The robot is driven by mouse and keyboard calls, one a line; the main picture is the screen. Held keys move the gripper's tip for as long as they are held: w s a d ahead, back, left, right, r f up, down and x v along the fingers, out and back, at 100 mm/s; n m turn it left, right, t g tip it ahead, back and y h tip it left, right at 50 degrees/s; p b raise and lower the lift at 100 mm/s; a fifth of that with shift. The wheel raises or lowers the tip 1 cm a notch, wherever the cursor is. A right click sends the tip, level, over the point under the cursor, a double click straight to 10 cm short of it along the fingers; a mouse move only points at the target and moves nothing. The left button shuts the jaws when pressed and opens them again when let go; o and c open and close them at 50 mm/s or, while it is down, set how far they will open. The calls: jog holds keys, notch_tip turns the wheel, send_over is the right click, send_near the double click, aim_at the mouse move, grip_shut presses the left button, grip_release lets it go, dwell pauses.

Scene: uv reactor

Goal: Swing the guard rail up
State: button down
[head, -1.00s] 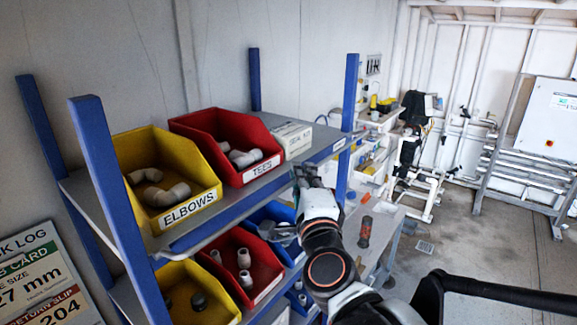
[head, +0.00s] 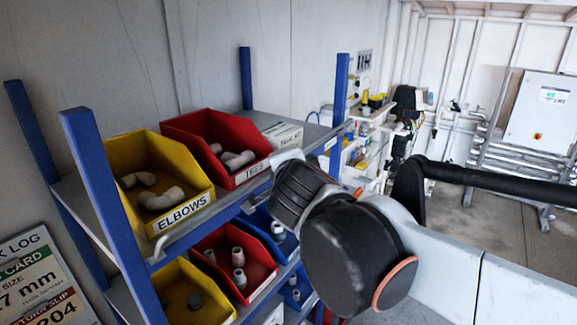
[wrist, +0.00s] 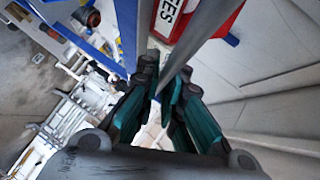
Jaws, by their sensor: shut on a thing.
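The guard rail is a thin grey bar (head: 222,206) along the front edge of the upper blue-framed shelf, below the yellow ELBOWS bin (head: 120,160) and the red TEES bin (head: 200,125). In the wrist view the bar (wrist: 203,32) runs down from the top, beside the TEES bin (wrist: 228,22), to my gripper (wrist: 166,88). Its teal-padded fingers are shut on the bar. In the head view my arm hides the fingers and the right part of the rail.
A white carton (head: 284,134) stands right of the TEES bin. Lower bins of fittings, one red (head: 262,262) and one yellow (head: 222,312), sit below the upper shelf. A blue post (head: 337,105) rises near my arm. A white cabinet (head: 540,112) stands at the far right.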

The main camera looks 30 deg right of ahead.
jog(key=shift+w+a+r+n+g+b, duration=0.2)
jog(key=shift+w+n+g, duration=0.35)
jog(key=shift+g, duration=0.2)
jog(key=shift+w+a+r+n+g+b, duration=0.1)
jog(key=shift+w+a+r+n+g, duration=0.1)
jog(key=shift+w+n+g, duration=0.5)
jog(key=shift+w+a+r+n+g+b, duration=0.15)
jog(key=shift+w+n+g, duration=0.25)
jog(key=shift+g, duration=0.45)
jog(key=c, duration=1.7)
grip_release()
jog(key=shift+a, duration=0.1)
jog(key=v, duration=1.2)
jog(key=shift+a, duration=0.1)
jog(key=shift+w, duration=0.1)
